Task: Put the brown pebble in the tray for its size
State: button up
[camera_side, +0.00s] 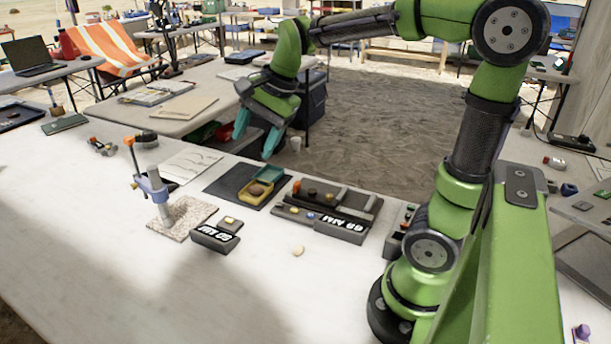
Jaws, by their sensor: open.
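A brown pebble (256,190) lies in the yellow tray (243,196), which sits on a dark mat (218,184) on the white table. A teal tray (268,172) stands right behind the yellow one on the same mat; its inside looks empty, though it is small in view. My gripper (255,134) is open and empty, its teal fingers pointing down, raised well above and behind the trays. It touches nothing.
A dark block holder with a labelled front (340,228) stands right of the mat. A smaller labelled block (215,237) and a clamp stand on a stone slab (183,215) are at left. The front of the white table (130,270) is clear.

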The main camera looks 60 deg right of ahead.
jog(key=s+a+f+n+t, duration=0.2)
jog(key=s+a+n, duration=0.5)
jog(key=s+n, duration=0.5)
jog(key=shift+a+n+t, duration=0.2)
jog(key=shift+n+t, duration=0.1)
jog(key=shift+n, duration=0.4)
jog(key=shift+w, duration=0.1)
